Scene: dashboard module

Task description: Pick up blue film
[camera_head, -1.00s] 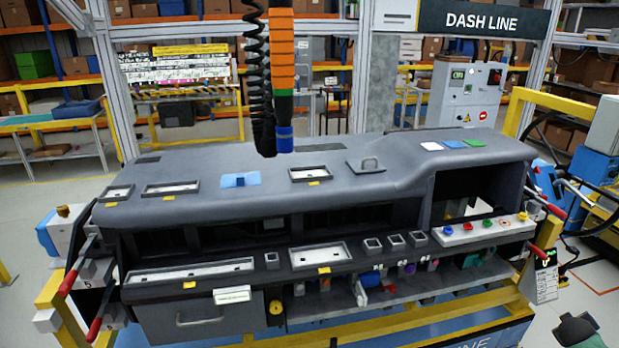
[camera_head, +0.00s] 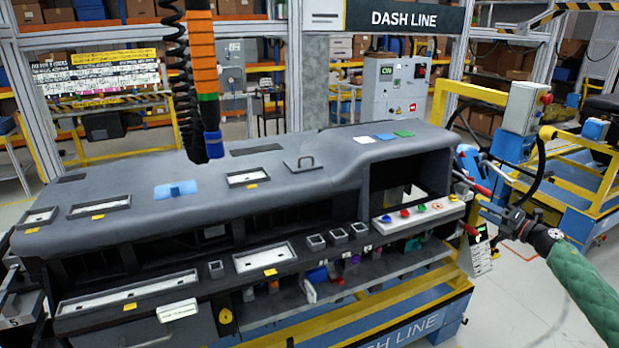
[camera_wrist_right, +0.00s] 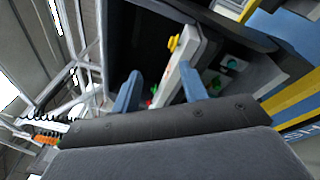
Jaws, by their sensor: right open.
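A blue film (camera_head: 175,190) with a small raised tab lies flat on the left part of the grey dashboard top (camera_head: 110,170). A smaller blue piece (camera_head: 384,137) lies between a white piece (camera_head: 363,140) and a green piece (camera_head: 404,133) at the dashboard's right rear. My right gripper (camera_head: 507,212) is beyond the dashboard's right end, apart from all of these. In the right wrist view the right gripper's two fingers (camera_wrist_right: 160,90) are spread with nothing held between them. My left gripper is not seen.
A red-handled lever (camera_head: 472,182) sticks out at the dashboard's right end, close to my right gripper. A hanging tool (camera_head: 207,105) with a coiled cable hangs above the dashboard's left half. A button strip (camera_head: 420,212) lies at the right front.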

